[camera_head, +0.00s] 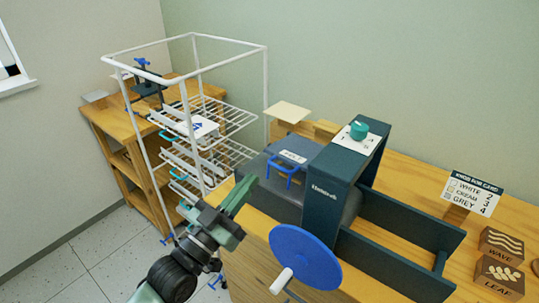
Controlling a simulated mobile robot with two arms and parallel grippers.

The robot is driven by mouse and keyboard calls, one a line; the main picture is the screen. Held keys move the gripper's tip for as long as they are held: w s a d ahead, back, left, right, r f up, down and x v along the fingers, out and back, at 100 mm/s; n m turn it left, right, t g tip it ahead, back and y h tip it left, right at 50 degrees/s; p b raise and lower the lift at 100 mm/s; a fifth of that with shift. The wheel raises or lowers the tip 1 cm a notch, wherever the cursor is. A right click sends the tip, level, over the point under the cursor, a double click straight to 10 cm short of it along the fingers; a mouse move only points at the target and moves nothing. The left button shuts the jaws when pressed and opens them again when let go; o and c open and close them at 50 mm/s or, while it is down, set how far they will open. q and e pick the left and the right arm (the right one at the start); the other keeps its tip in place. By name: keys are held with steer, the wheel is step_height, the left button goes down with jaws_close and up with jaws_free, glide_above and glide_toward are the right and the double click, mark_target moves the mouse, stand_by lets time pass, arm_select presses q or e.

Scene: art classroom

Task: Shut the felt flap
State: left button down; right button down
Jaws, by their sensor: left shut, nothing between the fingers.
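The etching press (325,192) stands on the wooden bench, a dark teal frame with a blue wheel (305,257) and a teal knob (359,130) on top. A dark grey panel with a blue handle (282,173) and a small white label lies at the press's left side; it looks like the felt flap (258,190). It appears to lie nearly flat, but I cannot tell whether it is fully down. My left gripper (244,192) is shut and empty, in front of the panel's left edge in the picture. I cannot tell whether it touches it. My right gripper is not in view.
A white wire drying rack (266,80) stands left of the press, with a wooden shelf unit (110,122) behind it. A card (473,194) and two wooden blocks, wave (502,243) and leaf (499,277), lie on the bench at right. Tiled floor shows at lower left.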

arm_select(q)
steer(key=p+x, duration=0.2)
steer(key=x, duration=0.7)
step_height(320, 180, down, 4)
steer(key=shift+w+d, duration=0.15)
steer(key=shift+t+h, duration=0.3)
steer(key=shift+t, duration=0.1)
steer(key=f+b, duration=0.1)
steer(key=b, duration=0.1)
steer(key=f+b, duration=0.1)
steer(key=b, duration=0.1)
steer(key=f+b, duration=0.2)
steer(key=shift+s, duration=0.25)
